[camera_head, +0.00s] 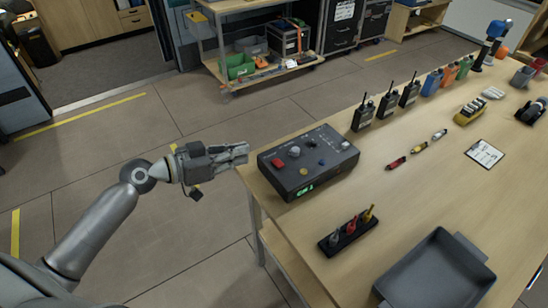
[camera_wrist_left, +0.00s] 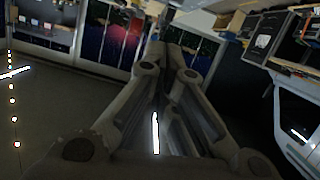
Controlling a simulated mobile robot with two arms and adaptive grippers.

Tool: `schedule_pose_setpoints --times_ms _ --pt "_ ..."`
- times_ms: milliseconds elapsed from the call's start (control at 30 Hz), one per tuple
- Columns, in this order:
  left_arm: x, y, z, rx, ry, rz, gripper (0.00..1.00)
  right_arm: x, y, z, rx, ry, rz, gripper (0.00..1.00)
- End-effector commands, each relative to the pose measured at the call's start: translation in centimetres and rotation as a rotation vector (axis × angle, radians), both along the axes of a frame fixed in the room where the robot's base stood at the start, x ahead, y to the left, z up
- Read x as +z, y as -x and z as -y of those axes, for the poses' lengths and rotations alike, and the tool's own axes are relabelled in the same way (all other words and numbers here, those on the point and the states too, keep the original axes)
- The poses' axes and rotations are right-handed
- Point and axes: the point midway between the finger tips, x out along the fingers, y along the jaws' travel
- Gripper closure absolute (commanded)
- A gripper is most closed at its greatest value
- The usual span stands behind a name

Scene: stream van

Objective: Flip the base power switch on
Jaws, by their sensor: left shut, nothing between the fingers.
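A dark grey base unit (camera_head: 310,162) sits on the left corner of the wooden table. I cannot tell which control is the power switch. My left gripper (camera_head: 242,152) is shut and empty, just left of the base unit, off the table edge and apart from the unit. In the left wrist view its closed fingers (camera_wrist_left: 168,60) point away, and the base unit does not show there. My right gripper is not in view.
The wooden table (camera_head: 420,205) holds several black radios (camera_head: 388,102), a grey tray (camera_head: 436,272), a small rack with coloured tools (camera_head: 348,232), markers and a clipboard (camera_head: 484,153). A wheeled cart (camera_head: 262,62) stands behind. The floor left of the table is clear.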

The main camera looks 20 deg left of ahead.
Motion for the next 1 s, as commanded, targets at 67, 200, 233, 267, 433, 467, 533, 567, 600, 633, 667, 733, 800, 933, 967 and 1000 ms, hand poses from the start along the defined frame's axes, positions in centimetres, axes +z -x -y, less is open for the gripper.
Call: schedule_pose_setpoints --times_ms 67,200,233,267,433,467,533,567,600,633,667,733,800,933,967,1000 --pt "0.0 -0.1 0.1 0.0 0.001 0.0 1.0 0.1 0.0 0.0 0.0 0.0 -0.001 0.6" --pt "-0.1 -1.0 0.7 0.003 0.004 0.001 1.0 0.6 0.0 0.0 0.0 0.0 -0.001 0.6" --pt "-0.1 -1.2 0.9 0.002 0.004 0.001 1.0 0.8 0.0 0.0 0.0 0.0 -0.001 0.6" --pt "-0.2 -1.5 1.2 0.002 0.004 0.001 1.0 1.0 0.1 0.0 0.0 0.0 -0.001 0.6" --pt "-0.8 -3.8 3.1 0.003 0.006 0.0 1.0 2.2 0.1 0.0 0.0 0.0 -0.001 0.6" --pt "-0.8 -4.3 3.5 0.001 0.005 0.001 1.0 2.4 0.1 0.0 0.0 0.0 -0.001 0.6" --pt "-1.2 -5.4 4.3 0.002 0.005 0.001 1.0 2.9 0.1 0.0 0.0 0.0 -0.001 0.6" --pt "-1.3 -5.8 4.8 0.001 0.005 0.001 1.0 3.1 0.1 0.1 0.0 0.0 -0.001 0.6" --pt "-1.6 -6.4 5.2 0.003 0.006 -0.001 1.0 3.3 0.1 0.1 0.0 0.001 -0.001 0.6" --pt "-1.8 -6.8 5.5 0.003 0.006 -0.001 1.0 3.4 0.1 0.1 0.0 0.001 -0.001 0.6" --pt "-1.9 -7.2 5.9 0.002 0.005 0.0 1.0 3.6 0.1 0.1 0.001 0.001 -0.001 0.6" --pt "-2.8 -7.6 6.4 0.001 0.003 -0.005 1.0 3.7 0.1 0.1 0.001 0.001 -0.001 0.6" --pt "-4.1 -7.4 6.4 0.002 0.003 -0.007 1.0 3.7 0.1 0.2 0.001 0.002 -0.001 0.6" --pt "-5.4 -7.3 6.5 0.003 0.002 -0.003 1.0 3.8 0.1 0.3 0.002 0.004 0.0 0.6" --pt "-5.7 -7.3 6.5 0.003 0.002 -0.003 1.0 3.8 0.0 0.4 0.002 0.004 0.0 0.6" --pt "-5.9 -7.3 6.5 0.003 0.003 -0.004 1.0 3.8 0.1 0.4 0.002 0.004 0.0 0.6"
